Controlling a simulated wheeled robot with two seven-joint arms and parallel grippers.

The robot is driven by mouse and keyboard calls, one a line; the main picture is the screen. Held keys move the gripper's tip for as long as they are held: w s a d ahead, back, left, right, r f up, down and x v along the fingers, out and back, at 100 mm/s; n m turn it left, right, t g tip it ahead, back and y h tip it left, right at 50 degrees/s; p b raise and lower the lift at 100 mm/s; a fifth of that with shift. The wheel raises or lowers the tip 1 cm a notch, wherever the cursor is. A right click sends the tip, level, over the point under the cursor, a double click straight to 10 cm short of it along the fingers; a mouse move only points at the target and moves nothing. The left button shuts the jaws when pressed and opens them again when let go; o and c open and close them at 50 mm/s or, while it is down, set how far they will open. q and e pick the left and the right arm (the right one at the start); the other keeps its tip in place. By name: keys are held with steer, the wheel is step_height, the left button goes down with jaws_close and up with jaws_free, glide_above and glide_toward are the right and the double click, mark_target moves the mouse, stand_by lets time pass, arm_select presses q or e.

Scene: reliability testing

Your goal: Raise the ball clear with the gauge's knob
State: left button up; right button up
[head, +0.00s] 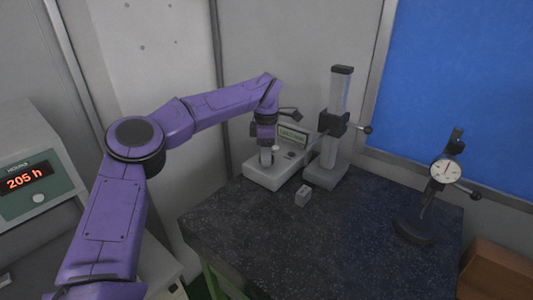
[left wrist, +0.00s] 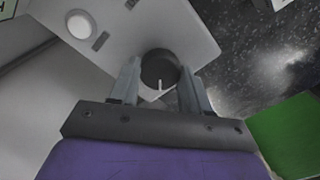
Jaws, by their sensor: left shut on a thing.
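My left gripper (head: 266,156) points down at a grey instrument (head: 262,177) with a green display (head: 292,136). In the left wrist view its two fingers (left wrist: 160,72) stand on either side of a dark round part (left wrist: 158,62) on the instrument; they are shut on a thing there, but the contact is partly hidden. Beside it stands a column gauge (head: 338,95) with a black slider (head: 331,123), a dark knob (head: 368,130) on its right and a thin arm reaching left. I cannot make out a ball. My right gripper is not in view.
A small grey block (head: 303,196) lies on the dark speckled table (head: 290,235). A dial gauge (head: 446,172) on a black stand is at the right, near a brown box (head: 497,270). The table's front middle is clear. An hour counter (head: 28,180) stands left.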

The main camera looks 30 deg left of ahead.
arm_select(q)
steer(key=shift+s+f+m, duration=0.1)
steer(key=shift+f+m, duration=0.1)
steer(key=shift+m, duration=0.1)
steer(key=o, duration=1.1)
steer(key=shift+a+r, duration=0.1)
step_height(320, 180, up, 10)
steer(key=shift+r, duration=0.25)
